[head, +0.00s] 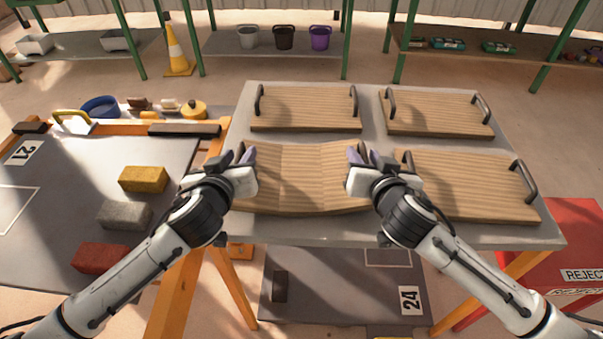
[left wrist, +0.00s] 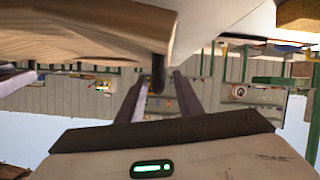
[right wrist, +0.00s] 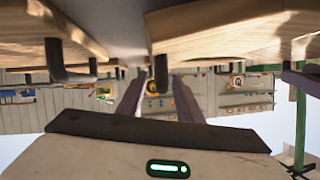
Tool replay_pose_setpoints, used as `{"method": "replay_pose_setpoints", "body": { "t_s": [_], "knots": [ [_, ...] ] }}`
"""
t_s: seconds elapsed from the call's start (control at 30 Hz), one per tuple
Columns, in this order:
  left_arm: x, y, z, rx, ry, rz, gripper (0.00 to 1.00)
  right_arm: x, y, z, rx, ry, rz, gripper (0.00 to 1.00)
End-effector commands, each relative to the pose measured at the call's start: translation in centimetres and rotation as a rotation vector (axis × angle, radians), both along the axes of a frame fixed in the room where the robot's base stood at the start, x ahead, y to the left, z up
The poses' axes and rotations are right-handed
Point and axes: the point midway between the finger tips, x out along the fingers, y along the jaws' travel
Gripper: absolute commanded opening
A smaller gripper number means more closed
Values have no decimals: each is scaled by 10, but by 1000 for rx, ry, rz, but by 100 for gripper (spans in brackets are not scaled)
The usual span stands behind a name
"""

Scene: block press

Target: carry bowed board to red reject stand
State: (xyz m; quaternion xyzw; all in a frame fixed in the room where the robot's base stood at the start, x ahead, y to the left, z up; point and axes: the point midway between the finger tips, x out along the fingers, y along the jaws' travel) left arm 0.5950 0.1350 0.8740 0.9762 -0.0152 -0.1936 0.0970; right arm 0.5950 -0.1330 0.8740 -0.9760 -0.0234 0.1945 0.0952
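The bowed board (head: 300,185), a wooden board sagging along its front edge, lies at the front left of the grey table (head: 400,236). My left gripper (head: 247,158) is at its left end and my right gripper (head: 356,157) at its right end; they hide its handles in the head view. In the left wrist view a dark handle (left wrist: 158,75) lines up between my parted fingers, with gaps beside it. The right wrist view shows the same with another handle (right wrist: 160,75). Both grippers look open. The red reject stand (head: 560,235) is at the right, below table height.
Two boards (head: 305,108) (head: 437,113) lie behind, and another board (head: 470,183) lies close to my right gripper. A side table at left carries a yellow block (head: 143,179), a grey block (head: 125,215) and a red block (head: 101,257). The visible stand top looks clear.

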Motion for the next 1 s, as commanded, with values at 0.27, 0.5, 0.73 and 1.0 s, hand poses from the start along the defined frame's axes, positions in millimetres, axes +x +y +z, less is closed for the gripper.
{"method": "replay_pose_setpoints", "body": {
  "t_s": [0.27,0.5,0.73,1.0],
  "knots": [
    [0,0,0,0,0,0,0,0,0,0,0,0,0,0],
    [0,0,0,0,0,0,0,0,0,0,0,0,0,0],
    [0,0,0,0,0,0,0,0,0,0,0,0,0,0],
    [0,0,0,0,1,1,0,0,0,0,0,0,0,0]
  ]
}}
